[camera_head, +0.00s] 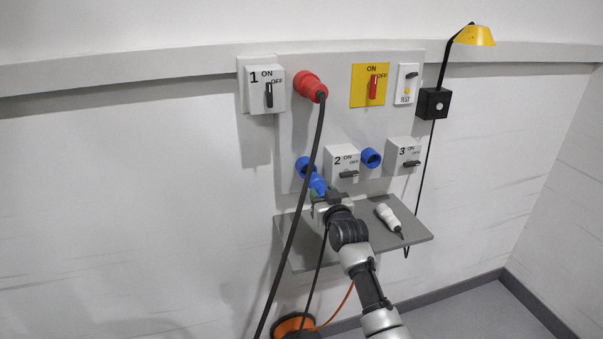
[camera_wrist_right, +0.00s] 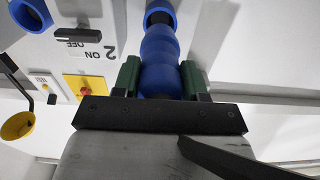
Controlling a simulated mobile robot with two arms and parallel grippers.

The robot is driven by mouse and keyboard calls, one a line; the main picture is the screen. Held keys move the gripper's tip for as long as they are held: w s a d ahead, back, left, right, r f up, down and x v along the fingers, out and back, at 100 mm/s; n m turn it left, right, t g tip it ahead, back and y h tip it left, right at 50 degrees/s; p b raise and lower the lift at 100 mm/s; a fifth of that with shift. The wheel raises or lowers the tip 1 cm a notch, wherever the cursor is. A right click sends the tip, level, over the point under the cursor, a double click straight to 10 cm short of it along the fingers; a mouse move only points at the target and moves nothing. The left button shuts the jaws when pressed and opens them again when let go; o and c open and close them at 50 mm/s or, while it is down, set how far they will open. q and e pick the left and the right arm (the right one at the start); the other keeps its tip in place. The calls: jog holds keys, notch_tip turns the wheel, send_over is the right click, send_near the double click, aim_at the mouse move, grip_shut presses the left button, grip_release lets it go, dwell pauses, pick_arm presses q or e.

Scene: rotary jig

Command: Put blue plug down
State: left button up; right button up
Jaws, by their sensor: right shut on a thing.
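The blue plug (camera_head: 317,183) is between the green fingers of my right gripper (camera_head: 325,195), which is shut on it. In the right wrist view the plug (camera_wrist_right: 160,65) sits upright in the picture between the fingers of the gripper (camera_wrist_right: 160,80). Its front end is at the mouth of a blue socket (camera_wrist_right: 160,10), left of switch box 2; the socket also shows in the head view (camera_head: 304,164). A dark band shows between plug and socket; I cannot tell how far in the plug is. My left gripper is not in view.
A grey shelf (camera_head: 405,238) lies below the panel, with a white handheld device (camera_head: 388,217) on its right part. A second blue socket (camera_head: 371,158) is right of switch box 2 (camera_head: 342,163). A thick black cable hangs from the red plug (camera_head: 309,85), left of my gripper.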

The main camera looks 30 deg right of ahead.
jog(key=s+a+f+n+y+b, duration=0.1)
jog(key=s+a+f+y+b, duration=0.15)
jog(key=s+a+f, duration=0.55)
jog(key=s+a+f+n+y+b, duration=0.1)
jog(key=s+a+b, duration=0.1)
jog(key=s+a, duration=0.5)
jog(key=s+a+f+y+b, duration=0.1)
jog(key=s+a+f+b, duration=0.1)
jog(key=s+a, duration=0.5)
jog(key=s+b, duration=0.1)
jog(key=s, duration=0.4)
jog(key=shift+s+a+f+n+t, duration=0.15)
jog(key=shift+s+a+n+t, duration=0.15)
jog(key=shift+s+a+n, duration=0.1)
